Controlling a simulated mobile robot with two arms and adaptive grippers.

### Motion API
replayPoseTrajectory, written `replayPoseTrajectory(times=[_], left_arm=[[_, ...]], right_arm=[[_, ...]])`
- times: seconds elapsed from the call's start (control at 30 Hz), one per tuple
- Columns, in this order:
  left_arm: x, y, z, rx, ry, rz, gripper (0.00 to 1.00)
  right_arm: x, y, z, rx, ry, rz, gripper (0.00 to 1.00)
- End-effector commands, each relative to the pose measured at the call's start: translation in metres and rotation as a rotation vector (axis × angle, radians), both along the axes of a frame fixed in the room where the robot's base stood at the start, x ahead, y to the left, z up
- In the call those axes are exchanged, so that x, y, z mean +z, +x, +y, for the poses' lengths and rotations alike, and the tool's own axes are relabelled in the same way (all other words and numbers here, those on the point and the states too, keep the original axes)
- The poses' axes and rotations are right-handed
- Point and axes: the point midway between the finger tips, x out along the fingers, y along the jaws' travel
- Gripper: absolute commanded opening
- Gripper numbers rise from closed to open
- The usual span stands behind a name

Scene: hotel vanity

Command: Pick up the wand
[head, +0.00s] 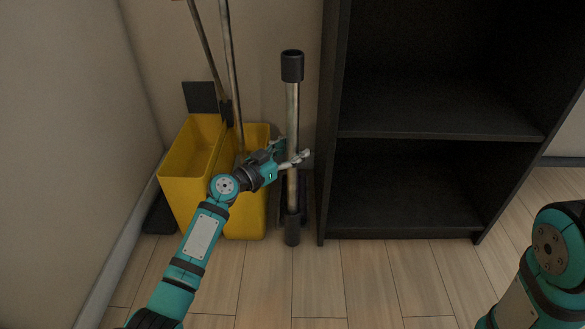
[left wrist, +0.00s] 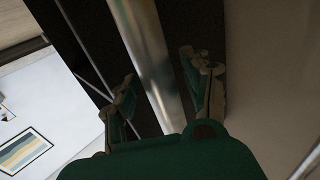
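The wand (head: 292,110) is a metal tube with black ends. It stands upright near the wall, between the yellow bucket and the black shelf. My left gripper (head: 292,152) is at the middle of the tube, with its fingers spread around it. In the left wrist view the metal tube (left wrist: 147,45) runs between the two fingers of the left gripper (left wrist: 165,95), with gaps visible on both sides. The gripper looks open and not closed on the tube. My right gripper is out of view; only part of my right arm shows at lower right.
A yellow mop bucket (head: 188,150) with long handles (head: 232,70) stands just left of the wand, close beside my left forearm. An empty black shelf unit (head: 420,130) stands just right of it. The wood floor (head: 350,290) in front is clear.

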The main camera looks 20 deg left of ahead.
Motion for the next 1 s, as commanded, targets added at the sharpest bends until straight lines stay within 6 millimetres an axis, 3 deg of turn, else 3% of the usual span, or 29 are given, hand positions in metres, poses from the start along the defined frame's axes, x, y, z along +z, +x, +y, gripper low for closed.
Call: replayPoseTrajectory(times=[0.03, 0.33, 1.0], left_arm=[[-0.0001, -0.0001, 0.0002, 0.0, 0.0, 0.0, 0.4], [-0.0001, -0.0003, 0.0004, 0.0, 0.0, 0.0, 0.01], [-0.001, -0.0007, 0.0005, 0.0, -0.001, 0.002, 0.0]], right_arm=[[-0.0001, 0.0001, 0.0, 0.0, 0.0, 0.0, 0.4], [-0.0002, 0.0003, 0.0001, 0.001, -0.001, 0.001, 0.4], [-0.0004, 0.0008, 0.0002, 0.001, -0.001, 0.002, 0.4]])
